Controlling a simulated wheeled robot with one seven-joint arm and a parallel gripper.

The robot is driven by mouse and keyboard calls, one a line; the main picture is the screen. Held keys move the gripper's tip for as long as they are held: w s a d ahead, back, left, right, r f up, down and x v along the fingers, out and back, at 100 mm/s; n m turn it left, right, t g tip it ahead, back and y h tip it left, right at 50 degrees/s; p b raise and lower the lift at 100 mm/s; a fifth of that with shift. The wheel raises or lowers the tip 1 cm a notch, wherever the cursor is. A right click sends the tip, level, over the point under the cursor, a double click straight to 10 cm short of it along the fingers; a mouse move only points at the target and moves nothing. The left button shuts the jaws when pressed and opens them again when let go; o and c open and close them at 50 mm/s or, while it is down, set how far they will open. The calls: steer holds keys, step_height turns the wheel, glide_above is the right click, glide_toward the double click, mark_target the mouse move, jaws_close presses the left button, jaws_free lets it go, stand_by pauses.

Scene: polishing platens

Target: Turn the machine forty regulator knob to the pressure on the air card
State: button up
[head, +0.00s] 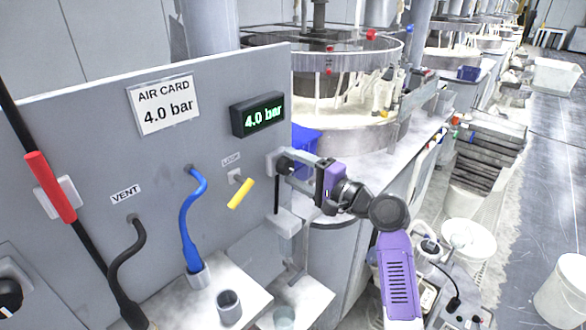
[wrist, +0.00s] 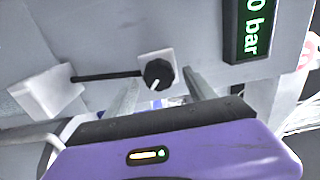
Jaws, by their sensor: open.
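The air card (head: 166,105) on the grey panel reads 4.0 bar. The black display (head: 257,115) right of it reads 4.0 bar in green; part of it shows in the wrist view (wrist: 248,28). The regulator knob (wrist: 158,74) is round and black with a white pointer line, on a pale square plate.
A white block (wrist: 48,93) with a black rod lies left of the knob. On the panel are a yellow lever (head: 240,193), a blue hose (head: 188,220), a black vent hose (head: 125,262) and a red-sleeved pole (head: 50,187). A polishing machine (head: 345,130) stands behind.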

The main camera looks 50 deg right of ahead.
steer(key=s+b, duration=0.1)
steer(key=s, duration=0.6)
steer(key=shift+d+b, duration=0.15)
steer(key=shift+b, duration=0.25)
